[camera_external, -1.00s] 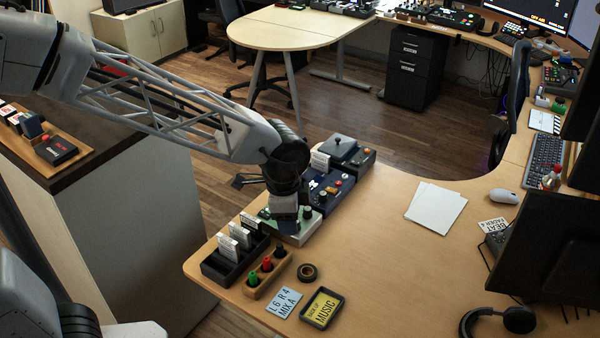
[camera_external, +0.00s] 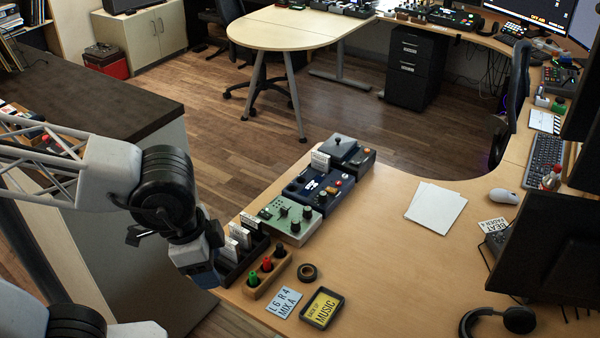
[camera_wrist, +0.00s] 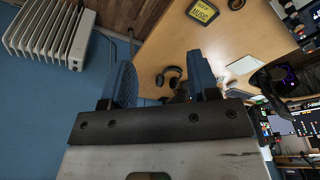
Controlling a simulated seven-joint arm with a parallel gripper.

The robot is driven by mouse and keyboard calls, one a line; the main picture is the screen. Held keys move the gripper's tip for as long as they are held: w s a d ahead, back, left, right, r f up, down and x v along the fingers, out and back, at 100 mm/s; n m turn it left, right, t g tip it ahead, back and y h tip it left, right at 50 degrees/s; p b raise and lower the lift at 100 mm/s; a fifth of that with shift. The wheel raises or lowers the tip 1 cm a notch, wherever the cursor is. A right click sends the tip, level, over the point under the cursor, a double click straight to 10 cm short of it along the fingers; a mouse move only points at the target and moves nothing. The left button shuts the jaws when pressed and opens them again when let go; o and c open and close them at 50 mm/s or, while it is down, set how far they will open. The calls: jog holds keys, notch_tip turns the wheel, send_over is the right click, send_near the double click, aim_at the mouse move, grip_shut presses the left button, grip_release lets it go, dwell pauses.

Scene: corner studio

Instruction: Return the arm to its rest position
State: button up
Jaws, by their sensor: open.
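My gripper (camera_external: 207,276) is at the left edge of the wooden desk (camera_external: 390,275), just left of the black card rack. In the wrist view my gripper (camera_wrist: 163,85) shows two blue fingers spread apart with nothing between them. Its fingertips are hard to make out in the external view. My arm comes in from the left side of the external view and bends down at the black wrist joint.
Close to my gripper are the black card rack (camera_external: 232,267), a wooden block with coloured knobs (camera_external: 267,276) and a green device (camera_external: 290,218). Sign plates (camera_external: 323,307), a tape roll (camera_external: 307,272) and headphones (camera_external: 497,322) lie further right. The desk's middle is clear.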

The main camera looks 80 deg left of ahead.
jog(key=s, duration=0.1)
jog(key=s+d, duration=0.1)
jog(key=s, duration=0.1)
jog(key=shift+d+r, duration=0.1)
jog(key=shift+d, duration=0.2)
dwell(2.3)
